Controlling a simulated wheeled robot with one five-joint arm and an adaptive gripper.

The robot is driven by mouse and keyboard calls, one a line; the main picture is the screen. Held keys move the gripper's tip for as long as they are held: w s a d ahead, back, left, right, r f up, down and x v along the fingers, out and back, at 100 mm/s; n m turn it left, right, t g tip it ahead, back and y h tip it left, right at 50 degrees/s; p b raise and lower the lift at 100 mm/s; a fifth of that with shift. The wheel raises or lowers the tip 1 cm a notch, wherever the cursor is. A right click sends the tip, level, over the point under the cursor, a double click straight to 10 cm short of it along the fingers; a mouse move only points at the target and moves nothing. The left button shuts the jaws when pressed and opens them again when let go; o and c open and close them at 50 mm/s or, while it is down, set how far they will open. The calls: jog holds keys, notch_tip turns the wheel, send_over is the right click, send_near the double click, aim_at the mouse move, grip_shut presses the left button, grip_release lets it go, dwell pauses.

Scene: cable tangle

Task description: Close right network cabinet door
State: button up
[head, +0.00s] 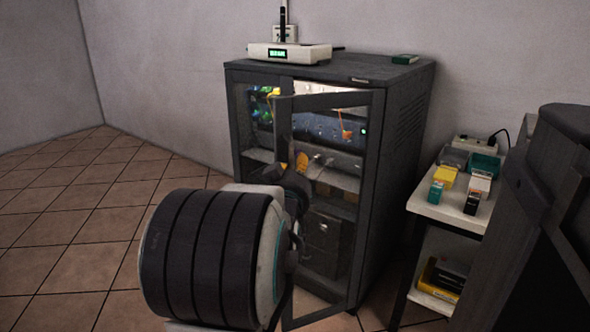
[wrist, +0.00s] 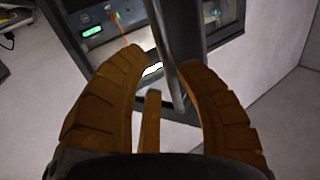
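The dark network cabinet (head: 405,125) stands against the wall in the head view. Its right door (head: 378,150), a dark frame with a glass pane, is swung partly open toward me, its free edge at the left. My gripper (head: 294,163), with orange fingers, is at that free edge, about mid-height; my arm hides part of the door. In the wrist view my gripper (wrist: 163,66) is open, and a grey upright bar of the door (wrist: 162,35) passes between the fingertips. It lies close to the right finger; I cannot tell whether they touch.
A white device (head: 290,53) with a green display sits on the cabinet. A small shelf (head: 425,208) with several small boxes stands at the right, near the cabinet. The tiled floor (head: 70,200) at the left is clear.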

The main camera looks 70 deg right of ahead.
jog(key=s+a, duration=0.1)
jog(key=a, duration=0.6)
jog(key=shift+s+a, duration=0.2)
jog(key=shift+s, duration=0.05)
dwell(0.3)
